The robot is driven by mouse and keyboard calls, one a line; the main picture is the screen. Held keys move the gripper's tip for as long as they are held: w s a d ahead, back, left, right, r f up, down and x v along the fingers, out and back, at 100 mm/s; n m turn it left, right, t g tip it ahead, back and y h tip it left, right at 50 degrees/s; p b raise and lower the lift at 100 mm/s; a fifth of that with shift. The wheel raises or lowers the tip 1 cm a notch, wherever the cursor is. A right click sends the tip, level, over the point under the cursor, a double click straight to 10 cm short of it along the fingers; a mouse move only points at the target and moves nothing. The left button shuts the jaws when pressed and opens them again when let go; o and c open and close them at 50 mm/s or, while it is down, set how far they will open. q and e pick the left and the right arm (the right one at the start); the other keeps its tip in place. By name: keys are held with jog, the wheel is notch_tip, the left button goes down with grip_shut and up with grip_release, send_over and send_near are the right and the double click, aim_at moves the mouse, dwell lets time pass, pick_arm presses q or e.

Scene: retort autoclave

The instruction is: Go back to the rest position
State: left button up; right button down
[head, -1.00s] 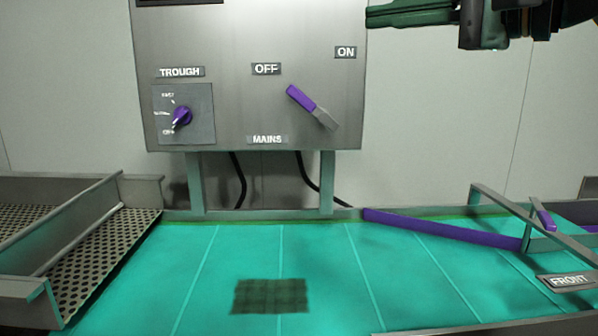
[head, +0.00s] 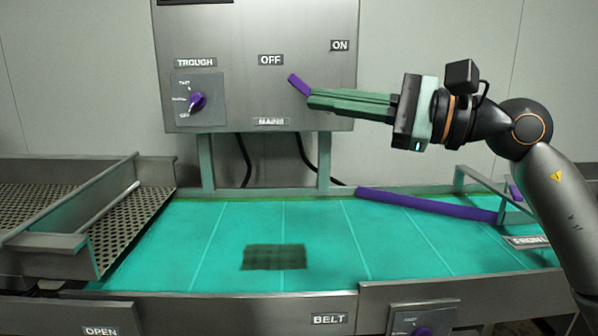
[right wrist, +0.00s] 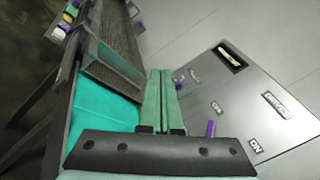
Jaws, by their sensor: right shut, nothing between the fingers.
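My right gripper (head: 312,99) is shut and empty, its long green fingers pointing left in front of the control box's lower right. In the head view it covers part of the purple MAINS lever (head: 298,84), whose tip shows pointing up and left toward the OFF label (head: 271,60). I cannot tell from this view whether the fingers touch the lever. In the right wrist view the closed fingers (right wrist: 161,73) stand upright in the middle, with the purple lever (right wrist: 211,128) to their right, apart from them in the picture. My left gripper is not in view.
The grey control box (head: 240,100) carries a purple TROUGH knob (head: 197,101). Below lies the teal belt (head: 330,235) with a dark patch (head: 275,257). A purple bar (head: 430,205) crosses its back right. A perforated trough (head: 40,205) stands left. Wall space is free right of the box.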

jog(key=w+d+f+n+t+h, duration=0.1)
jog(key=d+f+n+t+h, duration=0.25)
jog(key=f+n, duration=0.8)
jog(key=w+d+f+n+t+h, duration=0.15)
jog(key=f+n+t, duration=0.35)
jog(key=f+n, duration=0.65)
jog(key=w+d+f+n+t+h, duration=0.1)
jog(key=d+f+n+t+h, duration=0.25)
jog(key=f+n, duration=0.75)
jog(key=s+d+f+m+g+h, duration=0.1)
jog(key=s+f+m+h, duration=0.1)
jog(key=s+f+m, duration=0.3)
jog(key=d+f+m+g+h, duration=0.1)
jog(key=f+m, duration=0.2)
jog(key=f, duration=0.5)
jog(key=s+d+f+m+g+h, duration=0.1)
jog(key=s+f+m+h, duration=0.1)
jog(key=s+f+m, duration=0.3)
jog(key=s+d+f+m+g+h, duration=0.1)
jog(key=s+f+m+g, duration=0.5)
jog(key=s+f, duration=0.9)
notch_tip(320, 180, down, 2)
jog(key=shift+s+m+g+h, duration=0.2)
jog(key=shift+m+g+h, duration=0.1)
jog(key=shift+h, duration=0.25)
